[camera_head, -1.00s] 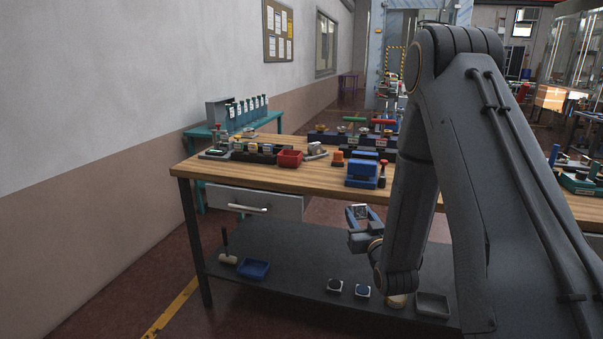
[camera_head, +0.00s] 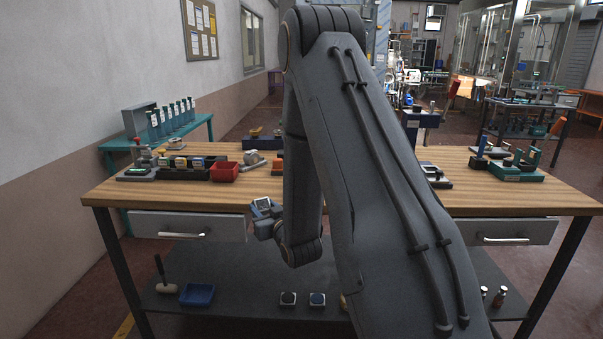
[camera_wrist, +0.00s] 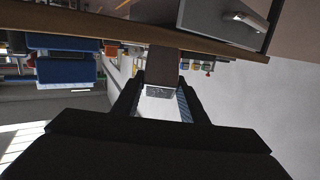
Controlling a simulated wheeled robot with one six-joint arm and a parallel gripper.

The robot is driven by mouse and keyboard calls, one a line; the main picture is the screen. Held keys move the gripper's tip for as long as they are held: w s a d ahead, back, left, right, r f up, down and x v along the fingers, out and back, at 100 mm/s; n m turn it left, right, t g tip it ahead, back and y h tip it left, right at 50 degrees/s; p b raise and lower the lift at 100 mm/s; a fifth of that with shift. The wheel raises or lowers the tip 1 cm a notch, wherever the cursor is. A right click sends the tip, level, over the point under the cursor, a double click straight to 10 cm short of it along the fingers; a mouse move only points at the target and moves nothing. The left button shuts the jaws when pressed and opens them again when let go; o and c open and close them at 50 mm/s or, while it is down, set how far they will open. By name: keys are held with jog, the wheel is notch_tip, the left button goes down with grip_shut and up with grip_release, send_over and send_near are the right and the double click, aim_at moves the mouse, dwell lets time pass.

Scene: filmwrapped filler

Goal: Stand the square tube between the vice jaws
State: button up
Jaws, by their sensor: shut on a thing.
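My gripper (camera_head: 264,218) is low in front of the bench's near edge, left of my arm links. It is shut on the square tube (camera_head: 262,203), a small grey metal piece whose pale end shows above the fingers. In the wrist view the tube (camera_wrist: 162,68) sits between the two dark fingers. A blue block that looks like the vice (camera_wrist: 65,70) shows at the left of the wrist view.
The wooden bench top (camera_head: 105,192) holds a red bin (camera_head: 224,172) and a dark rack at left, and green fixtures (camera_head: 515,170) at right. Drawers (camera_head: 190,226) hang under its front edge. The lower shelf holds a mallet and a blue tray (camera_head: 197,294).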

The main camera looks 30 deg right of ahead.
jog(key=s+d+r+m+g+h+p, duration=0.1)
jog(key=s+d+r+m+g+p, duration=0.2)
jog(key=s+d+r+g+p, duration=0.2)
jog(key=s+d+r+m+g+h+p, duration=0.2)
jog(key=s+d+r+g+p, duration=0.3)
jog(key=s+d+r, duration=0.6)
jog(key=d+p, duration=0.2)
jog(key=d, duration=0.4)
jog(key=shift+m+p, duration=0.35)
jog(key=shift+m, duration=0.05)
